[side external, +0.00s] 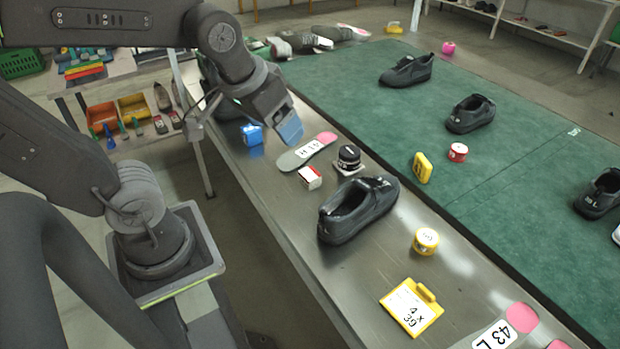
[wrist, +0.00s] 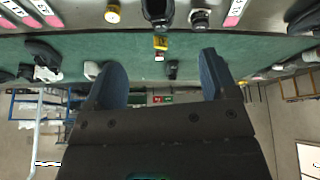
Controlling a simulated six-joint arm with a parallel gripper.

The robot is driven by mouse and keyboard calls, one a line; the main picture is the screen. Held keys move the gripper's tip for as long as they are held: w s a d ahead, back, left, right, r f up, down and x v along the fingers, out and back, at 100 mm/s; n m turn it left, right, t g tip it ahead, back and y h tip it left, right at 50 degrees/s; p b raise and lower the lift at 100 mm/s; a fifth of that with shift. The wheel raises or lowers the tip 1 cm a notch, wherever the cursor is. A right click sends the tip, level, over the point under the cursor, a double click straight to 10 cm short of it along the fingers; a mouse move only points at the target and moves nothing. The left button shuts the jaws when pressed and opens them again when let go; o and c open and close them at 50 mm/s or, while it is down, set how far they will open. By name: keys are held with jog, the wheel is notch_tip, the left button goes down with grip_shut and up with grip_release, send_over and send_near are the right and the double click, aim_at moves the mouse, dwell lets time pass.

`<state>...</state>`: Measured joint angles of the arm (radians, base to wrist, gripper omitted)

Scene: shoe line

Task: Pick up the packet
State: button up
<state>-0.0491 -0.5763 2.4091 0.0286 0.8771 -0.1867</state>
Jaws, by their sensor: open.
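A small red-and-white box (side external: 309,177), which may be the packet, lies on the metal bench beside the insole marked 41 H (side external: 308,150). A small blue block (side external: 252,133) lies further back on the bench, and a yellow block (side external: 423,167) stands upright at the green mat's edge. I cannot tell for sure which is the packet. My gripper (side external: 288,128) is above the bench, apart from these things, with its blue-grey fingers spread. In the wrist view my gripper (wrist: 162,80) is open and empty, and a yellow block (wrist: 160,42) shows beyond the fingers.
A black round tin (side external: 348,158) and a black shoe (side external: 357,210) stand close to the red-and-white box. A yellow tin (side external: 426,241) and a yellow card holder (side external: 411,307) are nearer the camera. The green mat (side external: 520,170) holds more shoes and a red tin (side external: 457,152).

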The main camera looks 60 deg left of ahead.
jog(key=w+a+f+n+g, duration=0.2)
jog(key=w+a+f+n, duration=0.3)
jog(key=w, duration=0.3)
jog(key=n+g+y, duration=0.1)
jog(key=n+g, duration=0.2)
jog(key=n, duration=0.8)
send_over(310, 173)
jog(key=f, duration=2.3)
jog(key=shift+s+d, duration=0.1)
jog(key=shift+s, duration=0.1)
jog(key=shift+w+f, duration=0.15)
jog(key=shift+f, duration=1.4)
jog(key=shift+w+f, duration=0.1)
jog(key=shift+f, duration=1.45)
jog(key=c, duration=1)
